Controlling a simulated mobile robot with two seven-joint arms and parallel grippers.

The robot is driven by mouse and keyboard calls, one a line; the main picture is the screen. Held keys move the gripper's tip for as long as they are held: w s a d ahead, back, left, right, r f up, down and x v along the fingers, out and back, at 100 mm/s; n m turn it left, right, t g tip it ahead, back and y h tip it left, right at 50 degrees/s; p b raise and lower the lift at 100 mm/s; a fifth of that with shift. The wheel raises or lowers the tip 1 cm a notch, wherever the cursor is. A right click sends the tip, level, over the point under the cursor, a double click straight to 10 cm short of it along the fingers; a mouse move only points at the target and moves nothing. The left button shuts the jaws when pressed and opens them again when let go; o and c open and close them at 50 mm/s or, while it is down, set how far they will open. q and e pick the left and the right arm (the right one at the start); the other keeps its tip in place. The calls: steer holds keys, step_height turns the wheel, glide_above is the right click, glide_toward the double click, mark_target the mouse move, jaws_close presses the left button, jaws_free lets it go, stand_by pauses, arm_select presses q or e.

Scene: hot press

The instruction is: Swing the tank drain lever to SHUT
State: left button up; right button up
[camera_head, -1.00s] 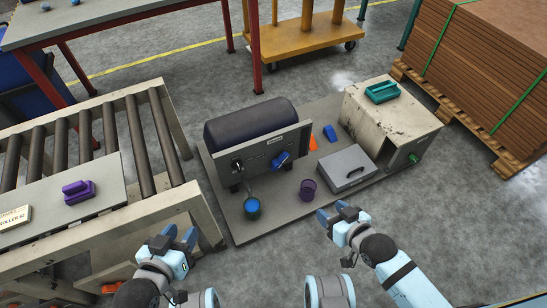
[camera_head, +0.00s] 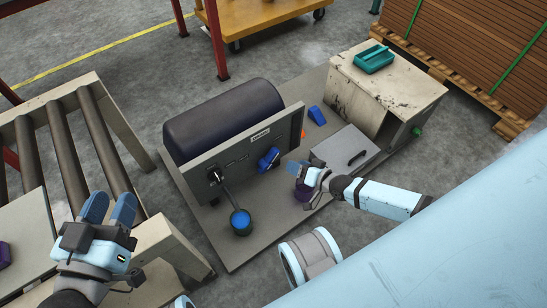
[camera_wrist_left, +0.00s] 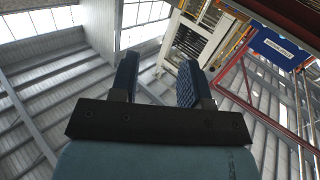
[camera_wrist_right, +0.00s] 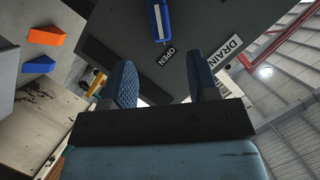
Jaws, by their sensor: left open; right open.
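The grey panel (camera_head: 230,160) on the front of the dark tank (camera_head: 225,115) carries a blue lever (camera_head: 269,158). In the right wrist view the blue lever (camera_wrist_right: 160,20) is at the top, near an OPEN label (camera_wrist_right: 166,57) and a DRAIN label (camera_wrist_right: 228,52); no SHUT label is legible. My right gripper (camera_head: 289,171) is open and empty, just right of and below the lever and apart from it. It also shows in the right wrist view (camera_wrist_right: 160,85). My left gripper (camera_head: 109,208) is open and empty over the roller conveyor's end, pointing up in its wrist view (camera_wrist_left: 157,80).
A grey box (camera_head: 345,150) and a worn cabinet (camera_head: 375,95) stand to the right. The conveyor (camera_head: 75,150) is left.

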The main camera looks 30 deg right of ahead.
mark_target(276, 156)
steer(key=b+x, duration=0.3)
steer(key=x, duration=0.5)
steer(key=shift+w+a+f, duration=0.1)
steer(key=shift+w+f, duration=0.05)
steer(key=shift+f, duration=0.05)
steer(key=shift+w+a+f+b, duration=0.1)
steer(key=shift+w+a+b, duration=0.2)
steer(key=shift+w, duration=0.35)
arm_select(q)
steer(key=w+m, duration=0.1)
steer(key=w+a+m+t+h, duration=0.1)
steer(key=m, duration=0.1)
steer(key=shift+a+r, duration=0.15)
steer(key=shift+r, duration=0.15)
arm_select(e)
steer(key=shift+c, duration=0.4)
jaws_close()
